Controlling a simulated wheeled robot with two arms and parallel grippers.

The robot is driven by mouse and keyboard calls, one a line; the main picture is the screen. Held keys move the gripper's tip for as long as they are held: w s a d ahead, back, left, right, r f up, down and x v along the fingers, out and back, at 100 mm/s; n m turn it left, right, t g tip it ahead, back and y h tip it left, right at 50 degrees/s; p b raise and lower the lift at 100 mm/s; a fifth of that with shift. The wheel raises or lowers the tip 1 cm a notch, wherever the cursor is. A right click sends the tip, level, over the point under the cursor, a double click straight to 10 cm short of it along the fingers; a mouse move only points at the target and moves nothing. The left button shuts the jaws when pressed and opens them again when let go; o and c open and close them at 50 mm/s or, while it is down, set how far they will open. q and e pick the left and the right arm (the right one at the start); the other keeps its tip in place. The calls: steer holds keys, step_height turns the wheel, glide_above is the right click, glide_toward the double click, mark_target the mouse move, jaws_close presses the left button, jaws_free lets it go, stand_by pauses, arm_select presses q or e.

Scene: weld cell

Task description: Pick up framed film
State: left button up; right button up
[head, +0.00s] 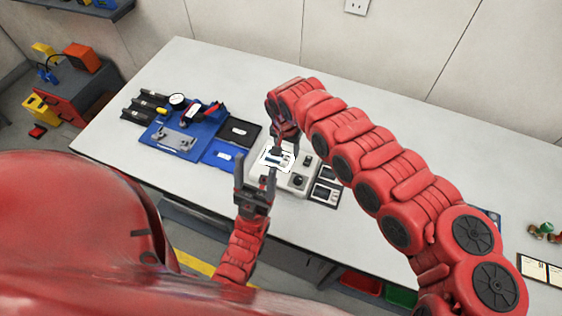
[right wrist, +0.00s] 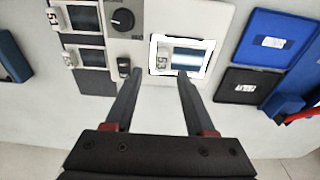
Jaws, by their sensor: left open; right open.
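A framed film (right wrist: 184,57) with a small number label lies on the bright white screen of a light-grey viewer box (right wrist: 195,15). The film also shows in the head view (head: 272,158), partly hidden by my grippers. My right gripper (right wrist: 160,74) is open and empty; in the right wrist view its right fingertip overlaps the screen's lower edge and its left fingertip is beside the box's switch. I cannot tell whether it touches. My left gripper (head: 256,165) is open and empty, pointing up at the near side of the viewer box in the head view.
A blue fixture (head: 170,138) stands further left. The back of the table (head: 225,75) is clear.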

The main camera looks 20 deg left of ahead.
mark_target(287, 158)
step_height(287, 158, down, 5)
steer(key=b, duration=0.3)
steer(key=shift+w+a+f+b, duration=0.1)
steer(key=shift+w+b, duration=0.05)
steer(key=shift+b, duration=0.15)
steer(key=shift+r, duration=0.2)
steer(key=shift+c, duration=0.4)
jaws_close()
